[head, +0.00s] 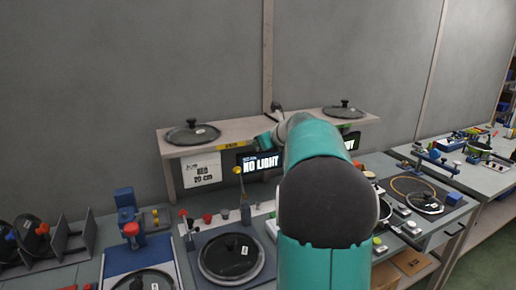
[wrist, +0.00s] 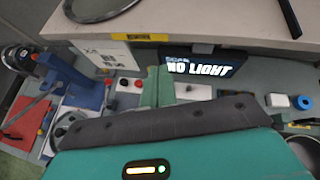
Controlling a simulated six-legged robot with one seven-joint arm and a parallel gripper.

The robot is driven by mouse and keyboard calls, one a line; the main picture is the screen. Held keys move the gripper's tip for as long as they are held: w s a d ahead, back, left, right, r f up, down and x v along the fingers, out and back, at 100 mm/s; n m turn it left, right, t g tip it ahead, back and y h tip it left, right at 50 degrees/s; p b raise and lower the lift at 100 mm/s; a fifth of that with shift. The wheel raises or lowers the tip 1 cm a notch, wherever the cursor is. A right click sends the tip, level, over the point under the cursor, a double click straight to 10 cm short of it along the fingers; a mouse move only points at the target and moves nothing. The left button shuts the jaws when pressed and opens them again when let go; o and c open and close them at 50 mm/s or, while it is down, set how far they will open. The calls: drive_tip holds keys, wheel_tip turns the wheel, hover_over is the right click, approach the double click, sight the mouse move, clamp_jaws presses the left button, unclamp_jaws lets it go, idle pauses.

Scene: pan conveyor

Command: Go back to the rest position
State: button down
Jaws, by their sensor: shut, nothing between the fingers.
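My teal arm reaches from the bottom of the head view toward the wall shelf (head: 235,140). My gripper (wrist: 158,76) shows in the wrist view as narrow greenish fingers, shut and empty. It is in front of the shelf, beside the dark screen (wrist: 203,67) that reads "NO LIGHT". In the head view the arm's far end bends left near that screen (head: 258,161); the fingertips are hard to make out there. I cannot tell whether the fingers touch anything.
Glass lids lie on the shelf at left (head: 192,133) and right (head: 344,111). Below are a lid in a square station (head: 231,258), a blue fixture (head: 127,215) and a rack of lids (head: 38,240). A second bench (head: 470,170) stands at right. The wall above the shelf is clear.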

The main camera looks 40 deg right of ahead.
idle(0.4)
drive_tip(key=s+a+n+g+y, duration=0.15)
drive_tip(key=s+a+n, duration=0.5)
drive_tip(key=a, duration=0.65)
drive_tip(key=s+a+n+g+y, duration=0.1)
drive_tip(key=s+a+n+g, duration=0.15)
drive_tip(key=a+n, duration=0.9)
drive_tip(key=s+a+f+n+g+h, duration=0.1)
drive_tip(key=s+a+f+n, duration=0.4)
drive_tip(key=s, duration=0.5)
drive_tip(key=s+a+f+n+g+h, duration=0.1)
drive_tip(key=s+a+f+n, duration=0.4)
drive_tip(key=s+a+n, duration=0.4)
drive_tip(key=s+n, duration=0.1)
drive_tip(key=n, duration=0.2)
drive_tip(key=shift+s+a+f+n, duration=0.15)
drive_tip(key=shift+a+f+n, duration=0.05)
drive_tip(key=shift+a+n, duration=0.15)
drive_tip(key=shift+d, duration=0.2)
